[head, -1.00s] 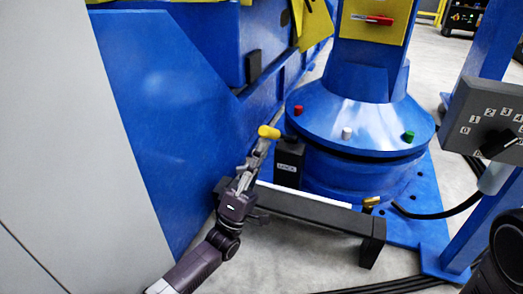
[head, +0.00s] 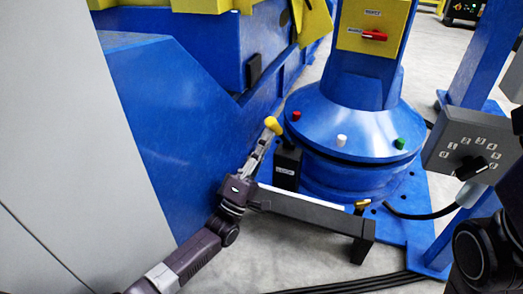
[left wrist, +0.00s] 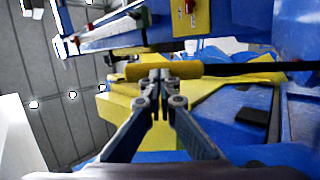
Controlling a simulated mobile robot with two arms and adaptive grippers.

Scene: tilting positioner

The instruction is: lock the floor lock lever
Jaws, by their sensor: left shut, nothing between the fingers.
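The floor lock lever (head: 280,134) has a yellow knob on a dark rod. It rises from a black box (head: 287,168) with a white label and tilts up to the left. In the left wrist view its yellow grip (left wrist: 190,70) lies across the picture just ahead of my fingertips. My left gripper (head: 264,146) is shut and empty, its tips close against the knob's lower left side; I cannot tell if they touch. My right gripper is out of view; only part of my right arm shows at the lower right.
A black bar (head: 310,212) runs low in front of the blue round base (head: 355,130). A big blue body (head: 160,130) stands close on the left. A grey dial box (head: 468,148) stands at the right. Cables lie on the floor.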

